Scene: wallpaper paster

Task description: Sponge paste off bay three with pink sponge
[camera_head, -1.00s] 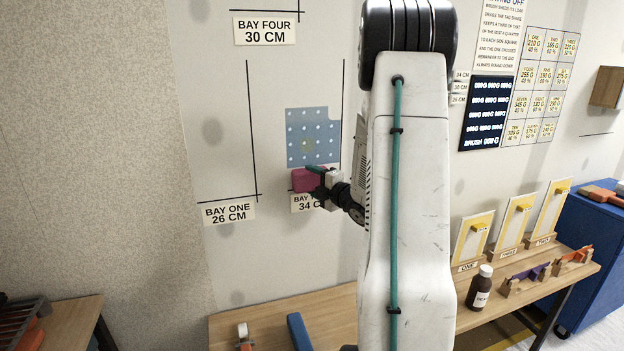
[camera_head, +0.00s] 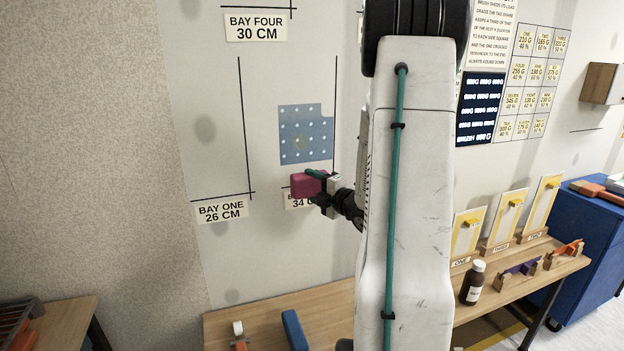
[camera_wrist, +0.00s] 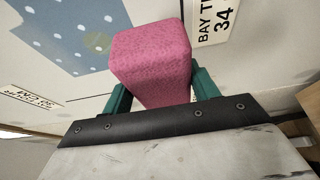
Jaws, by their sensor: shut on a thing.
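The pink sponge (camera_head: 303,185) is clamped between the green fingers of my gripper (camera_head: 319,186). In the wrist view the sponge (camera_wrist: 152,62) sits between both fingers (camera_wrist: 162,92). It is in front of the wall, just below a blue patterned paper patch (camera_head: 306,148). The patch has pale dots, a notched top right corner and a faint yellowish spot (camera_head: 301,142) low in its middle; the spot also shows in the wrist view (camera_wrist: 97,42). The sponge partly covers a label reading 34 (camera_head: 297,202). I cannot tell whether the sponge touches the wall.
Labels for bay one (camera_head: 221,210) and bay four (camera_head: 256,27) are on the wall. A wooden bench (camera_head: 250,318) runs below, with a blue bar (camera_head: 295,330). A brown bottle (camera_head: 473,283) and yellow sample boards (camera_head: 506,222) stand right. A blue cabinet (camera_head: 600,235) is far right.

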